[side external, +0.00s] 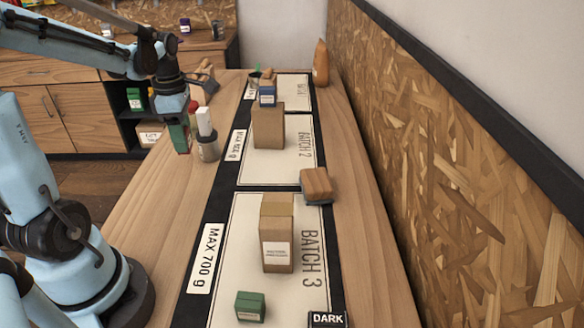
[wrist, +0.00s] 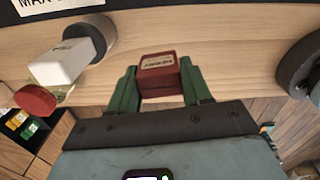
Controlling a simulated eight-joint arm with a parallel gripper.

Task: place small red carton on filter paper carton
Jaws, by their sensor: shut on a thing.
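The small red carton (wrist: 158,78) is between the two green fingers of my gripper (wrist: 160,84) in the wrist view, with a pale label on its face. My gripper (side external: 182,140) hangs over the left side of the table in the side view; the carton is hard to make out there. A tall brown carton with a white label (side external: 277,240) stands upright on the Batch 3 panel.
A grey cup (side external: 208,150) holding a white item stands close to my gripper. A green box (side external: 250,306) and a DARK sign (side external: 328,319) are at the near end. A wooden block (side external: 316,184) lies on the panels' right edge. An orange bottle (side external: 321,65) stands at the back.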

